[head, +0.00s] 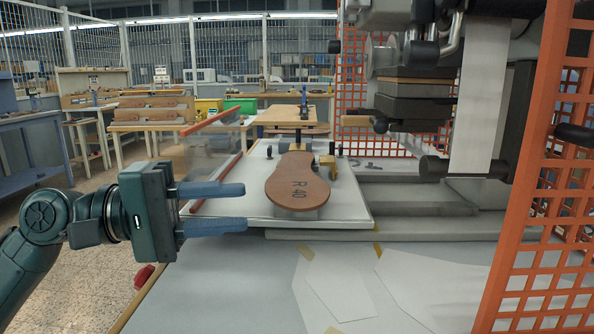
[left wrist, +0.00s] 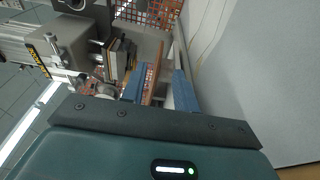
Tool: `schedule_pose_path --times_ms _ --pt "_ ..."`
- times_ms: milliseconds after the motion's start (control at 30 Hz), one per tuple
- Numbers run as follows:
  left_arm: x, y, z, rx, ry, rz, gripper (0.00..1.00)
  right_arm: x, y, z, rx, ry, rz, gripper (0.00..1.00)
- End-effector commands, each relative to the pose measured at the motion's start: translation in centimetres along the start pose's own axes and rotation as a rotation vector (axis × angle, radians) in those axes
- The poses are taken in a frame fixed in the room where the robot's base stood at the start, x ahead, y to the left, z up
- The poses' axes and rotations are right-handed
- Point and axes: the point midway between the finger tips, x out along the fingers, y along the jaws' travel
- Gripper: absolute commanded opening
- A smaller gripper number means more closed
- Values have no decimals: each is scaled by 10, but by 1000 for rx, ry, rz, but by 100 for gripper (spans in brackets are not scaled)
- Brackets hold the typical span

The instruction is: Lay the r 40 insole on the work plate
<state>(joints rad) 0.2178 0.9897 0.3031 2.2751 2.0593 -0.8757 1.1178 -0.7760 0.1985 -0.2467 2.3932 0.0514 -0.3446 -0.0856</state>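The brown r 40 insole (head: 297,187), marked "R 40", lies flat over the pale work plate (head: 350,207), its wide rounded end toward me. A pale block shows under that end, so it sits a little above the plate; the contact farther back is hidden. My left gripper (head: 245,207) is open and empty, left of the insole and apart from it, its two blue fingers pointing right across the plate's left part. In the left wrist view the fingers (left wrist: 158,92) are spread, with a thin brown edge, apparently the insole (left wrist: 159,60), beyond them. My right gripper is not in view.
The stamping press (head: 410,100) hangs behind and right of the plate. An orange mesh guard (head: 540,180) stands at right. A clear panel with red edges (head: 215,155) stands along the plate's left side. Paper sheets (head: 335,285) lie on the front table.

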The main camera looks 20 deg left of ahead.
Motion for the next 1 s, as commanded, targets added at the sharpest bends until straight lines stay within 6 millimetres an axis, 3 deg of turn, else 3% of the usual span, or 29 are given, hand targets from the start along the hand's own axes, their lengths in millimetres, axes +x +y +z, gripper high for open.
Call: schedule_pose_path --times_ms 200,533,800,1000 --pt "28 2 0 2 0 1 30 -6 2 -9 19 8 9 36" --pt "46 1 0 1 0 1 30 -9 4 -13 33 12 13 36" --pt "79 3 0 1 0 4 30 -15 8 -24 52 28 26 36" --pt "91 0 0 1 1 1 30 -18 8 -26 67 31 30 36"
